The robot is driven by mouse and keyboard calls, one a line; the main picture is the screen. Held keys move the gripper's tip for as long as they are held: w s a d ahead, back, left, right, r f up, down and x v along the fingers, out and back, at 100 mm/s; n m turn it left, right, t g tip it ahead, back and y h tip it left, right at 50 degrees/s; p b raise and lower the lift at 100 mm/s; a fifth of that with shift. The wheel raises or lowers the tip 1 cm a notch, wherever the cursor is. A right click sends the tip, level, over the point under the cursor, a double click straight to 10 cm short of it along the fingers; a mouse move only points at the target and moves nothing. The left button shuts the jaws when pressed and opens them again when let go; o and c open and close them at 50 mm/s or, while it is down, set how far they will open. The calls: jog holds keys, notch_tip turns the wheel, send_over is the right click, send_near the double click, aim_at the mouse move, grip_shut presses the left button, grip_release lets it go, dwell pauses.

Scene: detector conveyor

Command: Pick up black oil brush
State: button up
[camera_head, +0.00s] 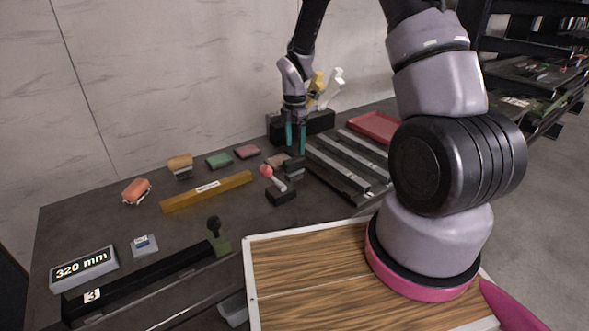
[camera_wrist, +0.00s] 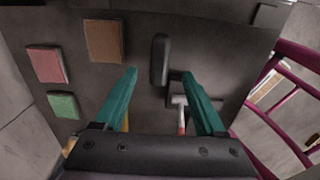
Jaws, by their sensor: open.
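A dark elongated block, which I take for the black oil brush (camera_head: 293,167), lies on the dark table below my gripper. In the wrist view the black oil brush (camera_wrist: 160,58) shows beyond and between my two teal fingertips, with its long side running along the fingers. My gripper (camera_head: 295,144) is open and empty above the table, pointing down. Its spread fingers also show in the wrist view (camera_wrist: 160,73). I see no finger touching the brush. The exact height of the gripper over it is hard to tell.
A red-tipped lever (camera_head: 267,171) stands close beside the brush. A brown pad (camera_wrist: 104,40), a pink pad (camera_wrist: 47,65) and a green pad (camera_wrist: 64,106) lie nearby. A yellow bar (camera_head: 207,191) lies left. Rails (camera_head: 345,165) and a red tray (camera_head: 374,127) are at right.

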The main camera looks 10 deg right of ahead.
aim_at(294, 169)
notch_tip(294, 169, down, 10)
jog(key=shift+a+f, duration=0.1)
jog(key=shift+a, duration=0.05)
grip_shut()
dwell(0.4)
